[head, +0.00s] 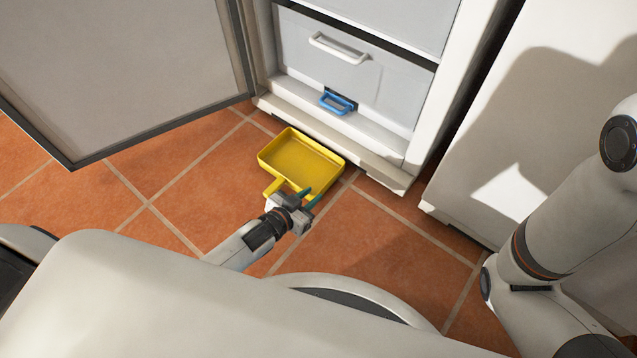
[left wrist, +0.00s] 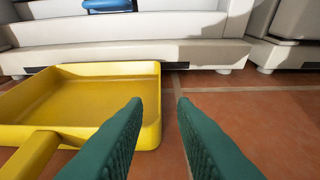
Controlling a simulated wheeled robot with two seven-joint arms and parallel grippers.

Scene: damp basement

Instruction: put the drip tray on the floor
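The yellow drip tray (head: 300,160) lies on the tiled floor in front of the open freezer cabinet. It is a shallow rectangular pan with a short handle toward me, and it looks empty. In the left wrist view the drip tray (left wrist: 85,95) is at the left, its handle at the lower left. My left gripper (head: 312,196) is beside the tray's near right side. Its green fingers (left wrist: 158,105) are apart with nothing between them, to the right of the handle. My right gripper is not visible; only part of my right arm shows.
The freezer cabinet (head: 384,160) has its door (head: 120,70) swung open to the left. A blue handle (head: 335,103) is low on its front, below a drawer with a white handle (head: 338,47). A white appliance (head: 530,110) stands to the right. Floor left of the tray is clear.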

